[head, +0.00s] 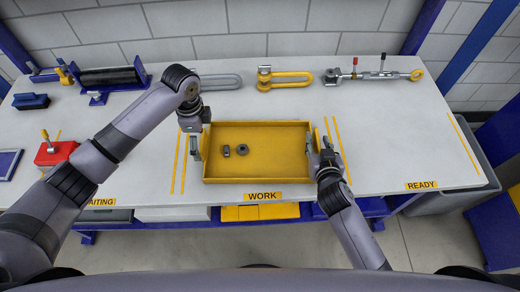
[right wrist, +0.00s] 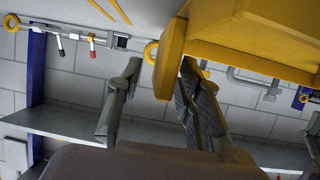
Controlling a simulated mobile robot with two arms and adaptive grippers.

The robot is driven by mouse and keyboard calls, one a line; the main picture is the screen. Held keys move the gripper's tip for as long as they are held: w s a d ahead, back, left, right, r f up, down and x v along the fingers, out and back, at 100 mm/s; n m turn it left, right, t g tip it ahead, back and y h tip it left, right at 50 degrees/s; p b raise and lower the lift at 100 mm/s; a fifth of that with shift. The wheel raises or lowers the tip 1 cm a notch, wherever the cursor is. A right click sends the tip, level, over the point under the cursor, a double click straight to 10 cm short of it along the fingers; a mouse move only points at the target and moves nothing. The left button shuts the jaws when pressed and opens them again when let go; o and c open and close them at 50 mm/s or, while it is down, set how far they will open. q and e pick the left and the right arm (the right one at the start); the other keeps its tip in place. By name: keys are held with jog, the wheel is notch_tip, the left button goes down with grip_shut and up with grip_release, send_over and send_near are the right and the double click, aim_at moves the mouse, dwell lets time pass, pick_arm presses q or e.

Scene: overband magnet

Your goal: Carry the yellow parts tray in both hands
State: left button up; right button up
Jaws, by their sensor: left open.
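The yellow parts tray (head: 258,181) sits level on the bench at the WORK label, with small dark parts (head: 243,150) inside. My left gripper (head: 196,153) points down at the tray's left end, open; its fingertips are partly hidden, and I cannot tell whether they touch. My right gripper (head: 320,150) is at the tray's right end. In the right wrist view its fingers (right wrist: 157,90) stand apart, with a yellow end piece of the tray (right wrist: 172,55) between them. The left-hand finger there is clear of the yellow; the other is close to it, contact unclear.
Behind the tray lie a grey shackle (head: 220,81), a yellow shackle (head: 290,78) and a turnbuckle-like tool (head: 380,75). A red block (head: 56,152) and a blue block (head: 31,101) are at left. The bench right of the tray, near the READY label (head: 421,185), is clear.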

pick_arm(q)
jog(key=shift+f, duration=0.5)
pick_arm(e)
jog(key=shift+w+f, duration=0.15)
jog(key=shift+w, duration=0.25)
pick_arm(q)
jog(key=shift+c, duration=0.5)
pick_arm(e)
jog(key=shift+c, duration=0.5)
pick_arm(q)
jog(key=c, duration=0.7)
pick_arm(e)
jog(key=c, duration=0.7)
pick_arm(q)
jog(key=c, duration=0.7)
